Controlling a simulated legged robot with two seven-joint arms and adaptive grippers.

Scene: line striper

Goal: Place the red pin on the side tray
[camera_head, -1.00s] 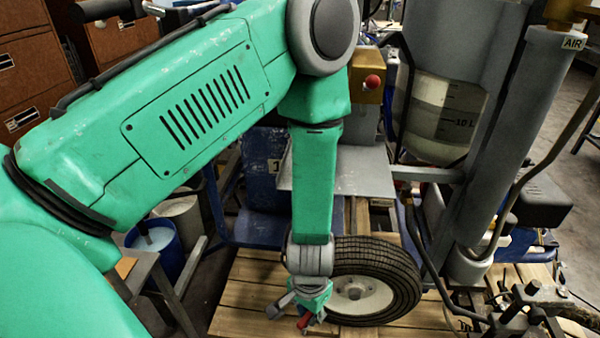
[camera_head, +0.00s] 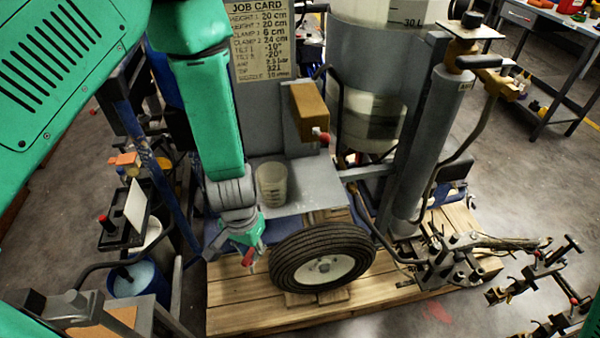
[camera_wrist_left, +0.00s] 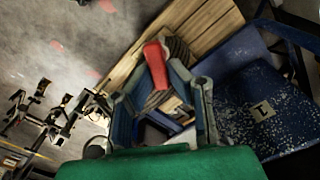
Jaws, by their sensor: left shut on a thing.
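My left gripper (camera_head: 246,246) is shut on the red pin (camera_head: 249,257), which hangs below the fingers, just left of the wheel. In the left wrist view the red pin (camera_wrist_left: 156,62) sticks out beyond the fingers of the left gripper (camera_wrist_left: 165,95). A dark tray (camera_head: 110,240) stands at the left with a white card and a red-topped item on it. A grey flat shelf (camera_head: 318,192) on the machine carries a translucent cup. I cannot tell for certain which is the side tray. My right gripper is not in view.
The black tyre (camera_head: 290,270) stands on a wooden pallet (camera_head: 235,305) close to the gripper. A blue bucket (camera_head: 137,278) stands at lower left. A blue post (camera_head: 150,160) rises between the dark tray and my left arm. Clamps and rods crowd the right.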

